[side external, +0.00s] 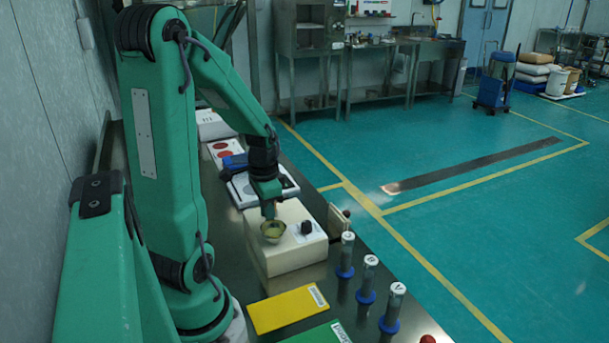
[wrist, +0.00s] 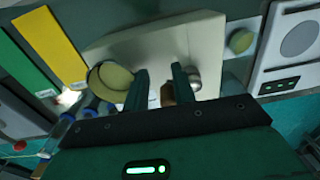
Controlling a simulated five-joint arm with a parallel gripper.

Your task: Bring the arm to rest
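My gripper (side external: 268,209) points down over the cream sieve machine (side external: 290,257), just above a small round bowl (side external: 272,230) with pale yellow-green content. From the side I cannot tell whether the fingertips touch the bowl. In the wrist view, my gripper's two dark fingers (wrist: 160,84) stand apart. The bowl (wrist: 110,78) shows to their left and the machine's knob (wrist: 194,78) to their right. A brown piece (wrist: 168,94) shows between the fingers, near the right one; I see no clear hold on it. My arm is bent forward over the bench.
Several capped tubes with blue collars (side external: 366,280) stand upright along the bench's right edge. A yellow card (side external: 287,308) and a green card (side external: 322,334) lie in front of the machine. A white scale (side external: 262,186) sits behind it. Open floor lies to the right.

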